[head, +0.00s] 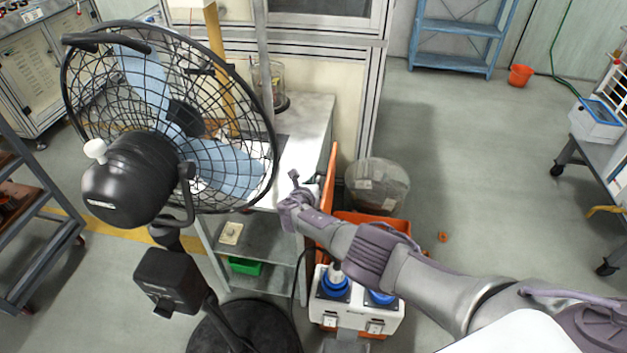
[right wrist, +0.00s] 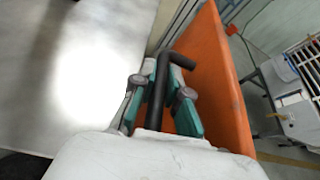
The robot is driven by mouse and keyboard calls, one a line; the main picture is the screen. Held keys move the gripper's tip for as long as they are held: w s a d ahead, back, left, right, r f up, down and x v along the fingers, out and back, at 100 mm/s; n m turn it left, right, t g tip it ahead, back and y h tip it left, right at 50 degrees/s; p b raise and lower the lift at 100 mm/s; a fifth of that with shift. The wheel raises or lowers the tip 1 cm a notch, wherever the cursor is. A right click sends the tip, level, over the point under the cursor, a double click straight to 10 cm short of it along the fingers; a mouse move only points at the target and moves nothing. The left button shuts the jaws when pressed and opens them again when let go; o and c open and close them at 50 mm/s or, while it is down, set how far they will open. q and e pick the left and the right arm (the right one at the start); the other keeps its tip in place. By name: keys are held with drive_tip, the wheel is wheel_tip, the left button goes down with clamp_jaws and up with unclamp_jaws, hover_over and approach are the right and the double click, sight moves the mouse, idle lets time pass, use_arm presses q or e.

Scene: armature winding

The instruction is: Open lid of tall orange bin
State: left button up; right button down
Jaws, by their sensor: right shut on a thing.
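The tall orange bin (head: 372,218) stands on the floor at the middle, partly hidden by my right arm and a white box. Its orange lid (head: 326,200) stands nearly upright at the bin's left side, next to the table. The lid also fills the right middle of the right wrist view (right wrist: 212,80). My right gripper (head: 297,190) is at the lid's left face. In the right wrist view its teal fingers (right wrist: 162,95) close around a dark bent handle (right wrist: 158,85), whose bent end meets the lid. My left gripper is not in view.
A large black fan (head: 170,120) stands at the left. A grey table (head: 305,130) is close left of the lid. A translucent bin (head: 377,185) stands behind the orange bin, and a white box with blue rings (head: 355,316) in front.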

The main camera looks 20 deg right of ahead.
drive_tip(key=shift+s+f, duration=0.1)
drive_tip(key=c, duration=1.2)
unclamp_jaws()
drive_tip(key=shift+a, duration=0.1)
drive_tip(key=shift+s+a+r, duration=0.2)
drive_tip(key=shift+s+a, duration=0.05)
drive_tip(key=shift+s, duration=0.1)
drive_tip(key=shift+s+a+r, duration=0.25)
drive_tip(key=shift+s+r, duration=0.1)
drive_tip(key=shift+s, duration=0.15)
drive_tip(key=v, duration=0.9)
drive_tip(key=shift+s+a+r, duration=0.15)
drive_tip(key=shift+s+a, duration=0.05)
drive_tip(key=shift+s, duration=0.05)
